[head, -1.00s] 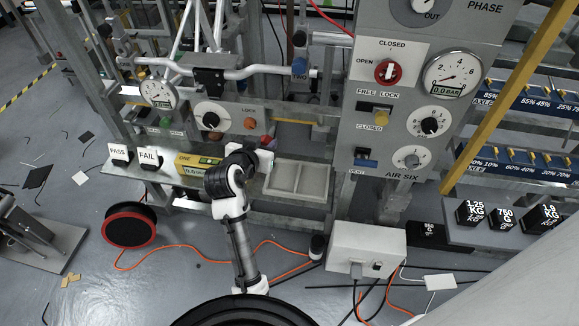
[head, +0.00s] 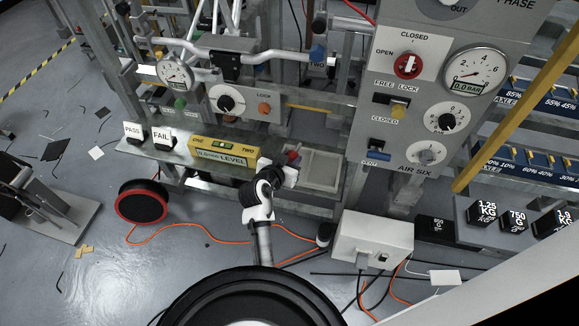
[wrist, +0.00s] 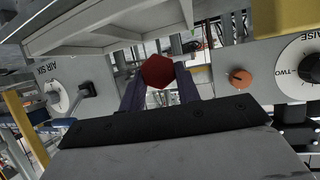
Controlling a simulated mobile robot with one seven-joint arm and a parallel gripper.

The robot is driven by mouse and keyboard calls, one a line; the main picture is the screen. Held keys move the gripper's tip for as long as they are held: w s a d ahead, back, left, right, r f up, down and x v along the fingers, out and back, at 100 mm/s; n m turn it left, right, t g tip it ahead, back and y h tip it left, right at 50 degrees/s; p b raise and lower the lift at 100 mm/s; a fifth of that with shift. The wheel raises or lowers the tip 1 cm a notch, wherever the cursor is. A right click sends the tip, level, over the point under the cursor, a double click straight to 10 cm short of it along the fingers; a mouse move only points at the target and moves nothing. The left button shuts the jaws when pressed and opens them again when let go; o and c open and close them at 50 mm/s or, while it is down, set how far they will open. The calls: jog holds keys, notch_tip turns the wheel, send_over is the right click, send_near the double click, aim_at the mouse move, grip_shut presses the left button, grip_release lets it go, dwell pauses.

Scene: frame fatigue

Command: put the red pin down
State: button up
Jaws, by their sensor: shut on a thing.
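The red pin (wrist: 158,71) shows its dark red six-sided head in the wrist view, between the two dark fingers of my gripper (wrist: 159,88). My gripper is shut on it. In the head view the red pin (head: 293,156) shows as a small red spot at the end of my gripper (head: 287,168), beside the left edge of a pale shallow tray (head: 325,180) on the bench shelf. The rest of the pin is hidden by the fingers. I cannot tell whether the pin touches the tray.
A yellow level gauge (head: 218,150) lies left of my gripper on the shelf. PASS (head: 133,133) and FAIL (head: 162,138) blocks stand further left. An orange knob (head: 265,108) and a black dial (head: 227,103) sit on the panel behind. A grey control panel (head: 375,105) rises at right.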

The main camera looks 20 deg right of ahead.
jog(key=shift+f, duration=2.25)
jog(key=shift+f, duration=0.25)
jog(key=o, duration=0.8)
jog(key=shift+r, duration=0.1)
jog(key=shift+r, duration=0.1)
